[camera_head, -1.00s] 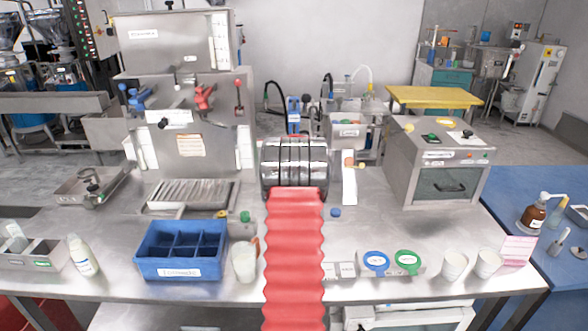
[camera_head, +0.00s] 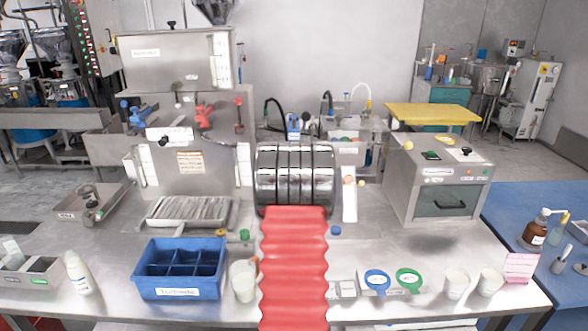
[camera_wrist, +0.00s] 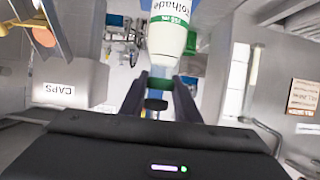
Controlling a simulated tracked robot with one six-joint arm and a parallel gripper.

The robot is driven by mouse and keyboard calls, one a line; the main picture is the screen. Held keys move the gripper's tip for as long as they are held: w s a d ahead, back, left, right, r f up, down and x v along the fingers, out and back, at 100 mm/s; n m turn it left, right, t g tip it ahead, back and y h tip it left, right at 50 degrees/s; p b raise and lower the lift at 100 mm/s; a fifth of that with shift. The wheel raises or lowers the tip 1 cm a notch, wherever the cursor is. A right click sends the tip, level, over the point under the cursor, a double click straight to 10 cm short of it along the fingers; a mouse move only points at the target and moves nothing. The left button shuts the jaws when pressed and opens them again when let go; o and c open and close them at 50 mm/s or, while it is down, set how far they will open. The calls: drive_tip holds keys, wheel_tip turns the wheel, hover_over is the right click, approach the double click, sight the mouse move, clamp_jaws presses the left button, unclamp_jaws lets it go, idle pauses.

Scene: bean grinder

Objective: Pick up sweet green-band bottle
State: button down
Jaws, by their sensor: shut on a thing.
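In the wrist view, my gripper (camera_wrist: 160,88) is shut on a white bottle (camera_wrist: 166,38) with a green band and dark print. The fingers close around its green neck or cap end, and the bottle's body extends away beyond the fingertips, cut off by the top edge. In the head view, the gripper and the held bottle are hidden behind my own arm.
A blue divided bin (camera_head: 180,290), a white cup (camera_head: 243,283) and another white bottle (camera_head: 78,273) stand on the steel table's front left. White cups (camera_head: 457,285) stand front right. A grey oven-like box (camera_head: 440,180) is behind. A tall steel machine (camera_head: 185,110) stands back left.

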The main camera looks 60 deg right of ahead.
drive_tip(key=s+a, duration=0.5)
drive_tip(key=a, duration=0.5)
drive_tip(key=shift+s+a, duration=0.3)
drive_tip(key=shift+a, duration=0.1)
drive_tip(key=shift+s, duration=0.1)
